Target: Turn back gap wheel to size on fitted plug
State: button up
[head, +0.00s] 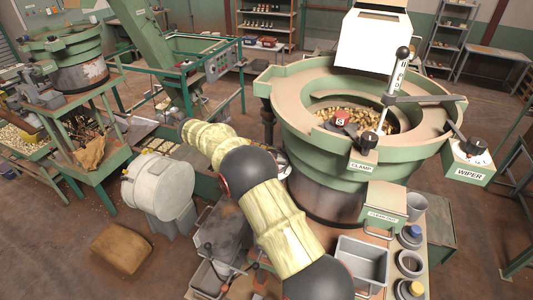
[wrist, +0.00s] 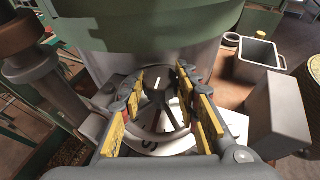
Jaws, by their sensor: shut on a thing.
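In the wrist view my gripper (wrist: 160,92) has its yellow-padded fingers on both sides of a dark knob (wrist: 159,97) and is shut on it. I take this knob to be the gap wheel. Around and below it lies a pale round dial (wrist: 165,143) with dark marks, partly covered by the fingers. The green and grey bowl feeder body (wrist: 150,45) rises just beyond the gripper. In the head view my arm hides the gripper and most of the wheel. I cannot make out a fitted plug in either view.
The bowl feeder (head: 300,127) holds brass-coloured nuts. A clamp lever (head: 392,85) and a wiper box (head: 467,160) stand on its right side. A grey bin (head: 361,262) and cups (head: 410,263) crowd the bench. A white drum (head: 158,188) stands left of my arm.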

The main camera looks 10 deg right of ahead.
jog(key=shift+r, duration=0.1)
jog(key=o, duration=0.9)
jog(key=shift+d, duration=0.1)
jog(key=v, duration=0.7)
jog(key=shift+a, duration=0.25)
jog(key=shift+w+r, duration=0.1)
jog(key=shift+w, duration=0.05)
